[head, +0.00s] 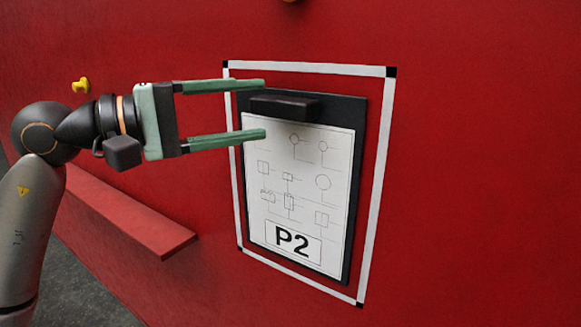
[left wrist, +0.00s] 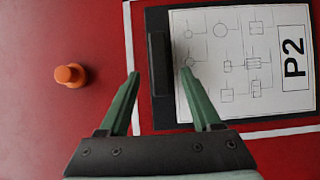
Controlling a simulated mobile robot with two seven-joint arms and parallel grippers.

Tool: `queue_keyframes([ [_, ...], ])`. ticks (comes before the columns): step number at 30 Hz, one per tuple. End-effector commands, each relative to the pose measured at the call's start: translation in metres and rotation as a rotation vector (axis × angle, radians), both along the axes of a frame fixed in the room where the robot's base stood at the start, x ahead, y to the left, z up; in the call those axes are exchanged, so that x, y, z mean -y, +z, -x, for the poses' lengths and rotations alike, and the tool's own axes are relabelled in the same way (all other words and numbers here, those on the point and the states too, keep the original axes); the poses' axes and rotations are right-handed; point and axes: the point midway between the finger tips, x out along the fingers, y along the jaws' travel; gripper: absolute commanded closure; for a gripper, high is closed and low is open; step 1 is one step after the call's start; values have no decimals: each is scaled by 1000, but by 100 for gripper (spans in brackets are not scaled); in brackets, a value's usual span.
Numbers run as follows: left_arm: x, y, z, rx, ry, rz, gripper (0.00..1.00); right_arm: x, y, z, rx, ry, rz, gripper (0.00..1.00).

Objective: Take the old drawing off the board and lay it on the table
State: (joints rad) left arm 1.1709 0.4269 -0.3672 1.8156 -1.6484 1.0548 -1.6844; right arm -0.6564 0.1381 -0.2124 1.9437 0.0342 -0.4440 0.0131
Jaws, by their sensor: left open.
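The drawing (head: 300,190) is a white sheet marked P2 with line symbols. It lies flat on a dark board (head: 354,112) on the red wall, its top edge at a black clip bar (head: 284,107). The drawing (left wrist: 240,60) and the clip bar (left wrist: 159,64) also show in the left wrist view. My left gripper (head: 264,108) is open, its green fingers level with the clip bar at its left end in the head view. In the left wrist view the bar lies between and beyond the fingertips (left wrist: 161,70). I cannot tell whether they touch anything. My right gripper is out of view.
A white frame line with black corners (head: 375,180) surrounds the board. A red ledge (head: 130,215) juts from the wall at lower left. A yellow knob (head: 80,85) is on the wall at left; an orange knob (left wrist: 70,75) shows in the wrist view. No table is visible.

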Motion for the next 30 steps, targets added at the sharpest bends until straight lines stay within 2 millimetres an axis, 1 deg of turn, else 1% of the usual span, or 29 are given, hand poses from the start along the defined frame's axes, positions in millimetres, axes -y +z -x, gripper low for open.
queue_keyframes([
  [1,9,3,-4,-3,-4,2,35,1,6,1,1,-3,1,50],
  [2,13,3,-6,-3,-5,2,35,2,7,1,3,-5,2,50],
  [6,28,1,-13,-1,-2,2,35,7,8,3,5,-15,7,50],
  [9,31,0,-15,-1,-1,2,35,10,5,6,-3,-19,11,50],
  [15,31,0,-15,-1,0,2,36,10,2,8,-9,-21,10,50],
  [30,31,0,-15,-1,0,2,92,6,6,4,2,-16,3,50],
])
